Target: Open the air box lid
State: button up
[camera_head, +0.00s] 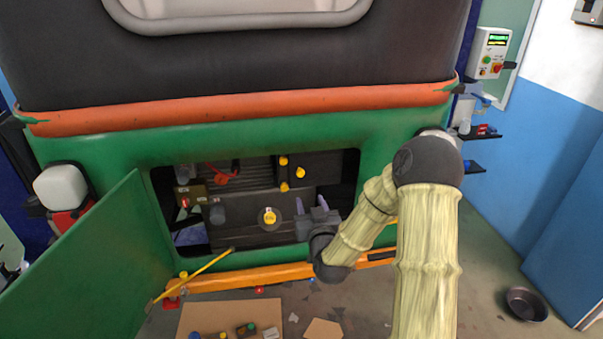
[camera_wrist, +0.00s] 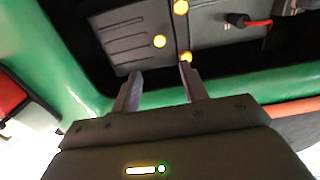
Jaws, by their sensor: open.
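Inside the open rear bay of the green vehicle, a dark ribbed panel (camera_head: 325,165), apparently the air box lid, sits at the upper right. It also shows in the wrist view (camera_wrist: 122,38). Yellow knobs (camera_head: 300,172) stand along its left side; in the wrist view they appear beyond my fingers (camera_wrist: 160,41). My gripper (camera_head: 312,204) is open at the bay's lower right, below the panel in the head view. In the wrist view its fingers (camera_wrist: 160,72) are apart with nothing between them. My arm hides the bay's right lower edge.
A green door (camera_head: 105,265) stands swung open at the left, with a yellow rod (camera_head: 195,275) near it. A round yellow cap (camera_head: 269,216) and a red cable (camera_head: 217,175) are left of my gripper. An orange bar (camera_head: 235,278) runs below the bay.

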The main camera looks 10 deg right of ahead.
aim_at(301, 174)
jog(key=w+p, duration=0.5)
jog(key=w, duration=0.7)
jog(key=shift+w+r, duration=0.1)
jog(key=shift+w, duration=0.1)
jog(key=shift+w+p, duration=0.35)
jog(key=shift+w, duration=0.4)
jog(key=shift+c, duration=0.2)
grip_shut()
